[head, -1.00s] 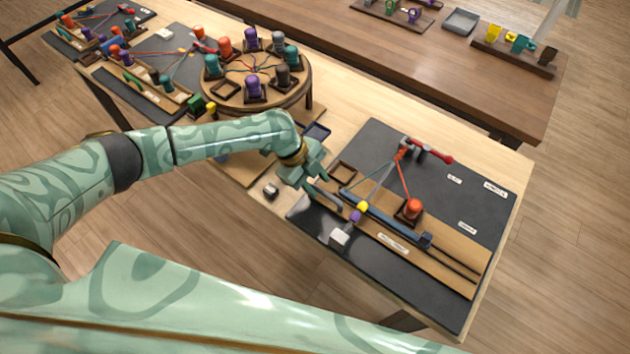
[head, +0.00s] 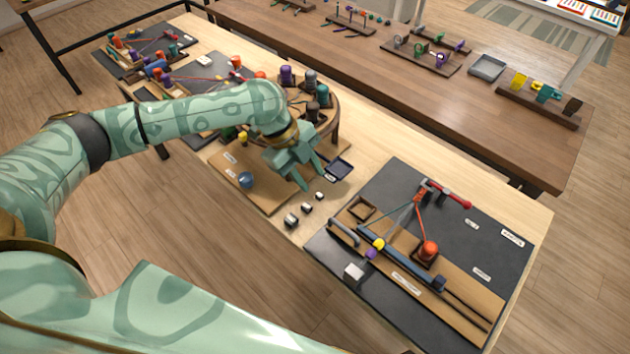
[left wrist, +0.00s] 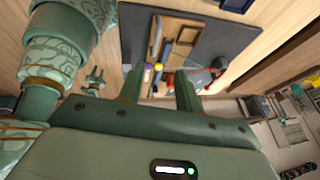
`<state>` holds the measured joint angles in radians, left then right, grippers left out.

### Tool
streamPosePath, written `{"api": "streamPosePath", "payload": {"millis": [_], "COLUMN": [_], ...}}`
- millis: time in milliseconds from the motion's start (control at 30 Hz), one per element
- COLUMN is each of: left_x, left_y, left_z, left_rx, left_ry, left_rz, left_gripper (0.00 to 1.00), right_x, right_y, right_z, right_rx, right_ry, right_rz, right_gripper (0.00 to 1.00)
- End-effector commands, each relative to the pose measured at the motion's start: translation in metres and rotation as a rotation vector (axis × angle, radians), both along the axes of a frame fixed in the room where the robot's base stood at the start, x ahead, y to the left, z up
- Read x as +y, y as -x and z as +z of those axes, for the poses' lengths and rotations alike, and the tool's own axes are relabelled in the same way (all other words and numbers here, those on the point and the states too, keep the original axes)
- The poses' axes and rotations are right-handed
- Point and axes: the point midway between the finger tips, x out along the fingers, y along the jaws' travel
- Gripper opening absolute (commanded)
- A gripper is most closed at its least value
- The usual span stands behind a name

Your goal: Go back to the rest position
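My left gripper (head: 311,180) is over the wooden table, between the tan board (head: 270,195) and the small dark tray (head: 340,169). Its two fingers stand apart with nothing between them, as the left wrist view (left wrist: 160,90) also shows. The dark mat (head: 470,200) with the cord stand lies to its right, clear of the fingers. On the mat an orange bobbin (head: 428,250) hangs by an orange cord, and a purple and yellow piece (head: 374,248) lies by the grey bar. A small green gripper, seemingly my right one (left wrist: 94,82), shows in the left wrist view; its opening is unclear.
The round braiding stand (head: 325,110) with several bobbins is behind my left forearm, partly hidden. Small blocks (head: 306,208) lie near the table's front edge. A blue cup (head: 246,180) stands on the tan board. A brown bench (head: 400,85) runs behind.

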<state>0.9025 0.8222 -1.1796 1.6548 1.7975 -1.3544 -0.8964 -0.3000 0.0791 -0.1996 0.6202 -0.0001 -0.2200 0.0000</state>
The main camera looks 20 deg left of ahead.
Motion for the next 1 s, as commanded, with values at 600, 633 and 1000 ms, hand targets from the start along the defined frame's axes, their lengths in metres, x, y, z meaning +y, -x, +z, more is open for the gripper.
{"api": "streamPosePath", "payload": {"millis": [600, 633, 1000], "left_x": [-0.015, -0.024, -0.089], "left_y": [0.010, 0.015, 0.084], "left_z": [-0.008, -0.012, -0.022], "left_rx": [-0.007, -0.015, -0.275], "left_ry": [0.003, 0.005, 0.089], "left_rz": [-0.013, -0.019, 0.504], "left_gripper": [0.34, 0.34, 0.34], "right_x": [-0.001, -0.001, -0.001], "right_y": [0.000, 0.000, 0.000], "right_z": [0.000, 0.000, 0.000], "right_rx": [0.000, 0.000, 0.000], "right_ry": [0.001, 0.001, 0.001], "right_rz": [0.000, 0.000, 0.001], "right_gripper": [0.36, 0.36, 0.36]}}
